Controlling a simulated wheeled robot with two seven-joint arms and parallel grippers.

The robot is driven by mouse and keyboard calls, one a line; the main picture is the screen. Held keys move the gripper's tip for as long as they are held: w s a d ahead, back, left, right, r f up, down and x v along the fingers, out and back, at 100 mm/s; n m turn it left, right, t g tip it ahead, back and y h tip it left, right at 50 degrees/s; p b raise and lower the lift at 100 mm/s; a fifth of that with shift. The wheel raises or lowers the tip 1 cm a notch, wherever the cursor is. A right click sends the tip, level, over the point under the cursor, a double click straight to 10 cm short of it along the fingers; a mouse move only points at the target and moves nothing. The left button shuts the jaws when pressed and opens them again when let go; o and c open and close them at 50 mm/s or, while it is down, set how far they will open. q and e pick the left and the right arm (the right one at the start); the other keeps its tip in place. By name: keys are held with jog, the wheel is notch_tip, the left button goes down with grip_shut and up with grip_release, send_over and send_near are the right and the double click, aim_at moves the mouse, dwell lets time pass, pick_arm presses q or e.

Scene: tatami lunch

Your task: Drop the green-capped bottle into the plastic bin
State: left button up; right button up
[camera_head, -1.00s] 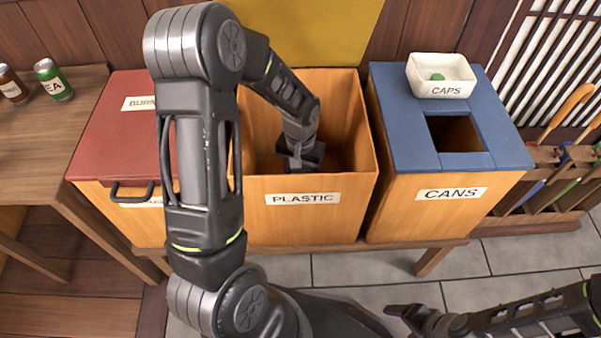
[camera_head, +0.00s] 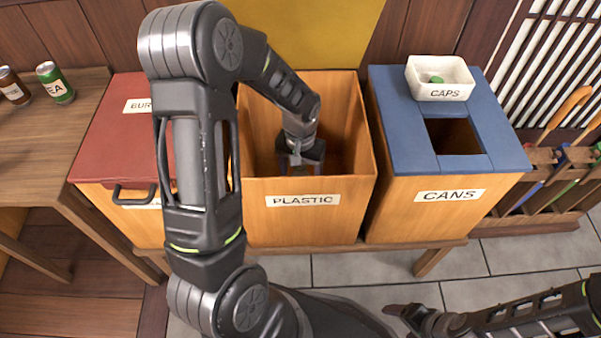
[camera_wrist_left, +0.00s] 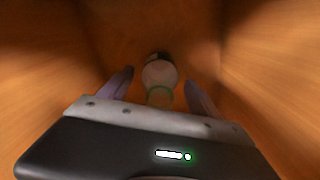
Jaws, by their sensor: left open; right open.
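The plastic bin (camera_head: 263,208) is an open wooden box labelled PLASTIC in the middle of the head view. My left gripper (camera_head: 302,168) reaches down inside it with its fingers apart. The bottle is hidden in the head view. My right gripper (camera_head: 398,311) is open and empty at the lower right.
A white caps bowl (camera_head: 441,92) with a green cap (camera_head: 436,79) stands on the blue-topped cans bin (camera_head: 404,130). A red-lidded bin (camera_head: 101,155) is left of the plastic bin. Two cans, one green (camera_head: 55,83) and one brown (camera_head: 13,87), stand on the left table (camera_head: 40,135).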

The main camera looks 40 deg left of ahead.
pick_arm(q)
notch_tip(320, 180, up, 11)
jog(key=p, duration=0.3)
jog(key=shift+r, duration=0.1)
jog(key=shift+r, duration=0.1)
dwell(0.6)
